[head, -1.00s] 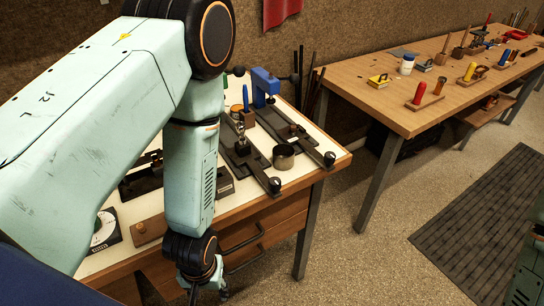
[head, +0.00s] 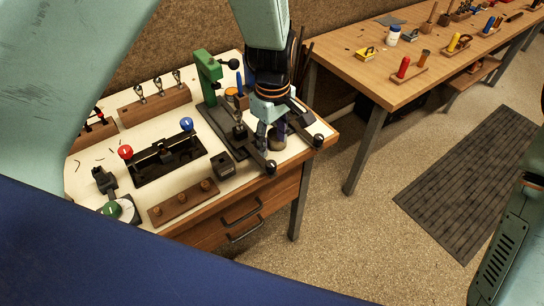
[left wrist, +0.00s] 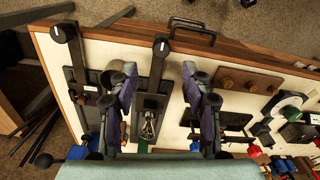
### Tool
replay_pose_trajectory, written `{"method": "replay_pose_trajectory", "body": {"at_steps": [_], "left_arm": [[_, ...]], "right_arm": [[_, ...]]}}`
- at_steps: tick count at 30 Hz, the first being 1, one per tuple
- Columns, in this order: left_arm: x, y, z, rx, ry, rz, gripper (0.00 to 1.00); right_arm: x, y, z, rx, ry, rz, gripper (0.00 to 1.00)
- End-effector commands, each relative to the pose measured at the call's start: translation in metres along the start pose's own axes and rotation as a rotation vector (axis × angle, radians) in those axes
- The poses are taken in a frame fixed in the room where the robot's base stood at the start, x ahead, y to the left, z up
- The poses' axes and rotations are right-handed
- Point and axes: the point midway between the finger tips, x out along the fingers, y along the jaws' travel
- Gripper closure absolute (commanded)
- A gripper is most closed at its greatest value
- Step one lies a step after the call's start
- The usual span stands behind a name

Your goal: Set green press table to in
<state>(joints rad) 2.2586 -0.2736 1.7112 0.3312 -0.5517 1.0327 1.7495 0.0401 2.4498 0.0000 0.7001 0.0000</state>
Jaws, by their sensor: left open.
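The green press (head: 207,72) stands at the back of the bench in the head view, upright on a dark base. Its table is a dark slide that reaches toward the bench's front edge and ends in a black knob (head: 270,167). In the left wrist view this knob (left wrist: 162,47) and a small metal fixture (left wrist: 148,127) on the slide show between my fingers. My left gripper (head: 270,138) is open and points down over the presses; its two fingers also show in the left wrist view (left wrist: 160,105), apart and empty. My right gripper is out of view.
The blue press's slide knob (head: 318,141) lies right of the green one; its body is mostly hidden by my left arm. A small dark block (head: 222,166), a wooden strip (head: 184,203) and a black fixture with red and blue knobs (head: 166,160) lie to the left.

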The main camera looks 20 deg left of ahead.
Motion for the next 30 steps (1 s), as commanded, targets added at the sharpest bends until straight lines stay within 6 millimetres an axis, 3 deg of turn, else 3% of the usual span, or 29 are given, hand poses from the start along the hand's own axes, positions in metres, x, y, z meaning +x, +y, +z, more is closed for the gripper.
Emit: {"method": "replay_pose_trajectory", "body": {"at_steps": [16, 28, 30], "left_arm": [[0.069, -0.001, 0.0, -0.002, -0.003, -0.003, 0.51], [0.077, -0.001, 0.0, -0.003, -0.002, -0.001, 0.51], [0.077, -0.001, 0.0, -0.002, -0.002, -0.001, 0.56]], "right_arm": [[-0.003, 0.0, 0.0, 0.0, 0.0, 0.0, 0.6], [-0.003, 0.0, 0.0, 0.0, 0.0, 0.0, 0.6], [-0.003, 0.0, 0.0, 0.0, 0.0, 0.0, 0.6]]}}
